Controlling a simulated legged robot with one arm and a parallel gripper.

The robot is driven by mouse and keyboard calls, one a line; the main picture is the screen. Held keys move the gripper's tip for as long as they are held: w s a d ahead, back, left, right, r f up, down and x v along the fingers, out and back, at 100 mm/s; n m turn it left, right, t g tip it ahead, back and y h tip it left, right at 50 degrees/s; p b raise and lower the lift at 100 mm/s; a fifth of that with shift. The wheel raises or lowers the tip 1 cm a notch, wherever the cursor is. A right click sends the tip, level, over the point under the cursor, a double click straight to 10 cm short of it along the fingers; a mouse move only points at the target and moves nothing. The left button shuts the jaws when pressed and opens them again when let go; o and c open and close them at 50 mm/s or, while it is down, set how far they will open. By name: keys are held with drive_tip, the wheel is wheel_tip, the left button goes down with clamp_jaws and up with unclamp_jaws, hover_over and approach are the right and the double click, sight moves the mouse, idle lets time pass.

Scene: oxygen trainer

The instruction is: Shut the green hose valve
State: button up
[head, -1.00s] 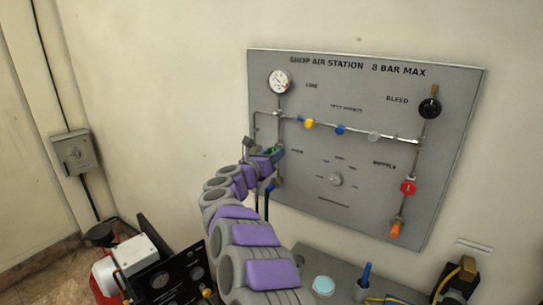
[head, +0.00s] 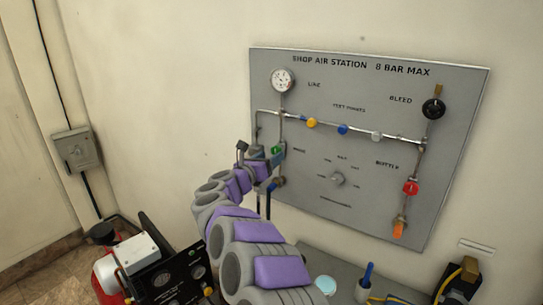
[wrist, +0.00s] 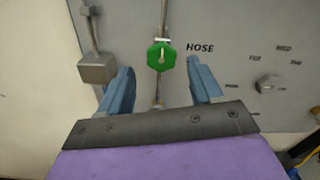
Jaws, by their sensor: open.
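The green hose valve (wrist: 161,57) is a green knob on a vertical pipe, beside the word HOSE in the wrist view. It shows in the wrist view ahead of my gripper (wrist: 160,75), between the lines of its two blue fingers. The fingers are open, one on each side, and I see no contact with the knob. In the head view the green valve (head: 277,150) is partly hidden by my gripper (head: 262,158), which is at the left side of the grey panel (head: 300,205).
The panel also carries a gauge (head: 282,80), a red valve (head: 410,187), a black bleed knob (head: 433,108) and coloured test points. A grey box (wrist: 97,68) sits left of the valve in the wrist view. A red and black unit (head: 165,275) stands low at left.

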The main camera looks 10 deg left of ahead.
drive_tip(key=p+v, duration=0.1)
drive_tip(key=v, duration=1.3)
drive_tip(key=shift+a+p, duration=0.2)
drive_tip(key=shift+p, duration=0.15)
drive_tip(key=w+a+r+n+t+y, duration=0.1)
drive_tip(key=w+a+r+n+y, duration=0.15)
drive_tip(key=r+n+y, duration=0.6)
drive_tip(key=s+n+g+y, duration=0.5)
drive_tip(key=s+n+y, duration=0.3)
drive_tip(key=n, duration=0.7)
drive_tip(key=s+d+f+n+g+h, duration=0.3)
drive_tip(key=s+d+f+n+g, duration=0.1)
drive_tip(key=s+d, duration=0.7)
drive_tip(key=s+d+f+n+g+h, duration=0.3)
drive_tip(key=s+d+f, duration=0.6)
drive_tip(key=s, duration=0.6)
drive_tip(key=s+d+f+n+g+h, duration=0.3)
drive_tip(key=s+d+f+n+g, duration=0.4)
drive_tip(key=s+d, duration=0.6)
drive_tip(key=shift+s+d+n, duration=0.35)
drive_tip(key=shift+s, duration=0.2)
